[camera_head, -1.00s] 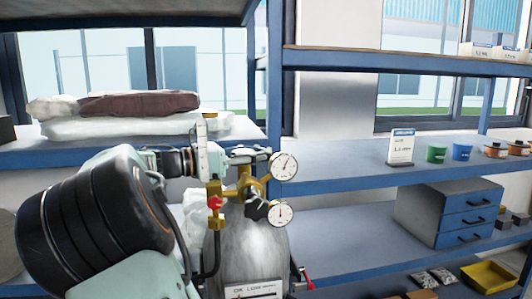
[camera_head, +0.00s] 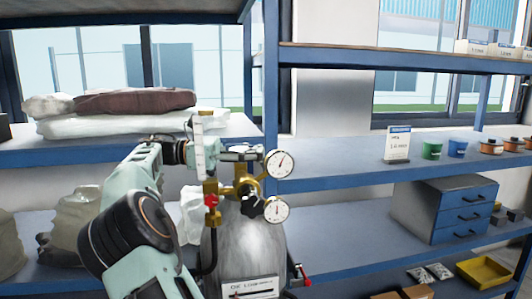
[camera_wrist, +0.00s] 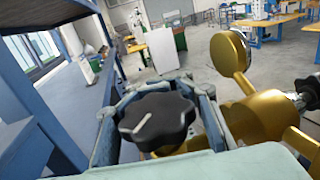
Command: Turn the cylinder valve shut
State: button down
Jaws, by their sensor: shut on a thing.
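A grey gas cylinder (camera_head: 240,250) stands upright with a brass valve and regulator (camera_head: 242,186) on top. In the wrist view, the black lobed valve knob (camera_wrist: 157,122) with a white mark lies between my fingers. My gripper (camera_head: 242,153) is at the top of the valve, shut on this knob; it also shows in the wrist view (camera_wrist: 160,108). The head view does not clearly show the gripped knob. A second black knob (camera_head: 252,207) sits lower on the regulator, apart from my fingers.
Two round gauges (camera_head: 280,163) (camera_head: 276,209) stick out right of the valve. A red fitting (camera_head: 211,201) and hose are at its left. Blue shelves (camera_head: 330,180) stand behind, with cups, a drawer unit (camera_head: 447,208) and a yellow tray (camera_head: 484,271). Sacks (camera_head: 80,225) are at left.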

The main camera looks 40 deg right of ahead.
jog(key=shift+s+a+r+m+g+y, duration=0.1)
jog(key=shift+a+m+g+y, duration=0.1)
jog(key=shift+m+g+y, duration=0.25)
jog(key=shift+a+r+m+g+y, duration=0.1)
jog(key=shift+a+m+g+y, duration=0.05)
jog(key=shift+m+g+y, duration=0.25)
jog(key=shift+s+a+r+m+g+y, duration=0.15)
jog(key=shift+m+g+y, duration=0.2)
jog(key=c, duration=1.8)
grip_release()
jog(key=shift+w+a, duration=0.15)
jog(key=shift+w, duration=0.15)
jog(key=shift+o, duration=1.4)
jog(key=shift+f, duration=0.2)
jog(key=shift+s, duration=0.15)
jog(key=shift+f, duration=0.1)
jog(key=shift+d+n+t+h, duration=0.35)
jog(key=shift+n+t+h, duration=0.15)
jog(key=shift+n+h, duration=0.1)
